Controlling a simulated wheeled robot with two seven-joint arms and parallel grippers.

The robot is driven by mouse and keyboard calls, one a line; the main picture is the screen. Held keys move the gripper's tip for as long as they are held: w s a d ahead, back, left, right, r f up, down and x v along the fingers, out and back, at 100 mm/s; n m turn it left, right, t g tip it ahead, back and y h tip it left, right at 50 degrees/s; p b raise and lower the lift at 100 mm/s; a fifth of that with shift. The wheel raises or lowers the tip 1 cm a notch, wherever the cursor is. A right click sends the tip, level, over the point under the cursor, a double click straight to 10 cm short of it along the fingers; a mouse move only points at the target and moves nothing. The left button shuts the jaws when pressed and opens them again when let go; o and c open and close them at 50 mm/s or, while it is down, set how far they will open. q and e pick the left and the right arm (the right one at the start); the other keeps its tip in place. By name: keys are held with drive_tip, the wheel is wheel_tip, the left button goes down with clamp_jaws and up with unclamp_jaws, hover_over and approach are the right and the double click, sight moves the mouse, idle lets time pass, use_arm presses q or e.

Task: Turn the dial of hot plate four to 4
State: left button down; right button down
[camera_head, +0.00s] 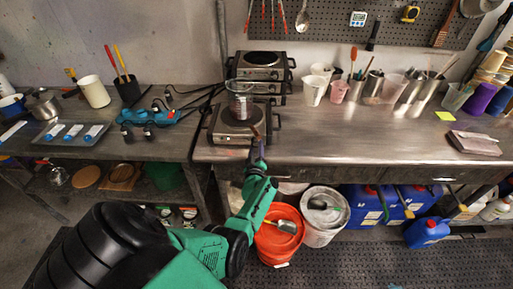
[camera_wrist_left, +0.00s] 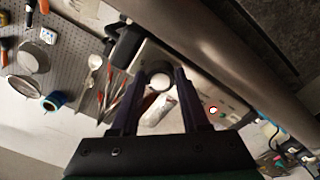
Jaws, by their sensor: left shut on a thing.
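My left gripper (camera_head: 256,150) is at the front edge of the near hot plate (camera_head: 218,128), at its right side. In the left wrist view my left gripper (camera_wrist_left: 160,80) has its two dark fingers on either side of a round dial (camera_wrist_left: 159,80) with a pale face, and is shut on it. The dial sits on the pale front panel, which also carries a small red light (camera_wrist_left: 213,110). The dial's number and pointer are too small to read. In the head view the arm and gripper hide the dial. My right gripper is not in view.
Cups and jars with tools (camera_head: 374,85) stand to the right. An orange bucket (camera_head: 279,240) and a white bucket (camera_head: 322,216) are below the bench edge.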

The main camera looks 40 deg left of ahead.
use_arm(q)
drive_tip(key=shift+a+r+m, duration=0.1)
drive_tip(key=shift+m, duration=1.1)
drive_tip(key=shift+c, duration=2)
unclamp_jaws()
